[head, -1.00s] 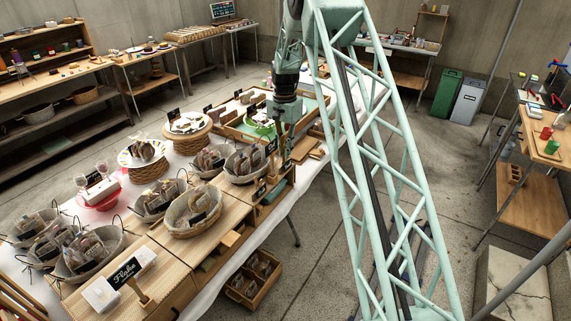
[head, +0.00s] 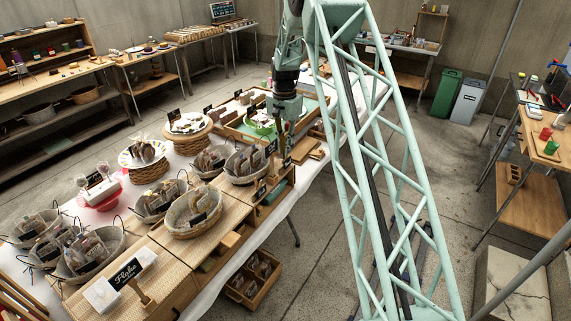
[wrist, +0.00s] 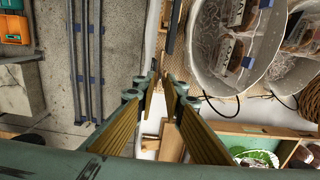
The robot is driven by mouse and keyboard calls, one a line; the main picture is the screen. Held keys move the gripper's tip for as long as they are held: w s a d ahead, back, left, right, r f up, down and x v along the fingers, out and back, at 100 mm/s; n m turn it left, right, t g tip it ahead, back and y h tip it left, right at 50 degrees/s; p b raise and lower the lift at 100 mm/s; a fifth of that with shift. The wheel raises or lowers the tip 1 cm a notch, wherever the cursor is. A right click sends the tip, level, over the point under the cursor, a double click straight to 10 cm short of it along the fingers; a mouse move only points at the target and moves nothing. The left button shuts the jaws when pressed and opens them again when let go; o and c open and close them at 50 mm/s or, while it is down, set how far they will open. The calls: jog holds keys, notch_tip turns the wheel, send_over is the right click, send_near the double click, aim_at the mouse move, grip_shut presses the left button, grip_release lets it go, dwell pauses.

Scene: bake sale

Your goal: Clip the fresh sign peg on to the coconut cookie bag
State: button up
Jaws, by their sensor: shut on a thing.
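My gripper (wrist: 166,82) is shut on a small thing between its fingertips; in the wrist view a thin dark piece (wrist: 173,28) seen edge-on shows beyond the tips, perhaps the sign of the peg. In the head view my gripper (head: 286,145) hangs at the table's right side, just right of a grey wicker basket (head: 238,179). That basket holds clear cookie bags with dark signs. In the wrist view the basket (wrist: 197,70) and one bag (wrist: 238,12) lie right of the fingertips, apart from them. I cannot read which bag is coconut.
A second round basket (head: 178,232) stands nearer on wooden boards. A wooden tray with a green bowl (head: 262,127) lies behind my gripper. A "Flake" sign (head: 126,272) stands at the front. A crate of bags (head: 240,297) is on the floor. Open floor lies right of the table.

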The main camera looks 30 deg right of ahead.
jog(key=shift+r+p, duration=0.8)
jog(key=shift+r, duration=1.35)
jog(key=shift+a+r, duration=0.1)
jog(key=shift+a, duration=0.05)
jog(key=shift+c, duration=0.2)
